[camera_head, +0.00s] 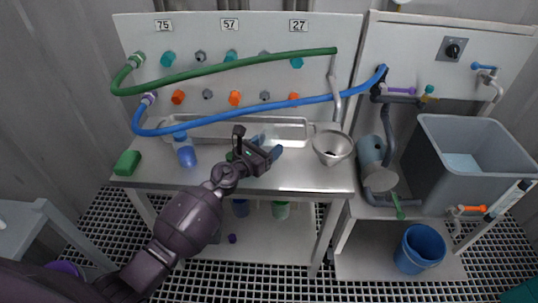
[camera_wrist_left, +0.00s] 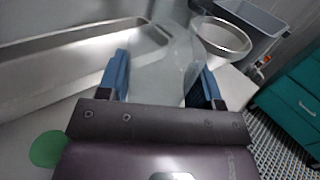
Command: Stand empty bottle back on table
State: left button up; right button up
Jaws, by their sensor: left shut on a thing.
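The empty bottle is clear and see-through. In the left wrist view the bottle (camera_wrist_left: 165,75) is between the two blue fingers of my left gripper (camera_wrist_left: 158,88). In the head view my left gripper (camera_head: 262,150) is over the right half of the steel table (camera_head: 300,178), shut on the bottle (camera_head: 269,134), which shows only faintly behind the fingers. Whether its base touches the table cannot be told. My right gripper is in neither view.
A long steel tray (camera_head: 290,132) lies behind the gripper and a metal funnel bowl (camera_head: 333,148) is to its right. A blue bottle (camera_head: 186,152) and a green block (camera_head: 127,163) are at left. A green disc (camera_wrist_left: 47,149) is beside the gripper. Blue and green hoses cross behind.

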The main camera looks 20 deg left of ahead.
pick_arm(q)
notch_tip(320, 180, down, 4)
jog(key=shift+r+b, duration=0.2)
jog(key=shift+b, duration=0.5)
jog(key=shift+r, duration=0.25)
jog(key=shift+f, duration=0.3)
jog(key=o, duration=1)
jog(key=shift+r, duration=0.1)
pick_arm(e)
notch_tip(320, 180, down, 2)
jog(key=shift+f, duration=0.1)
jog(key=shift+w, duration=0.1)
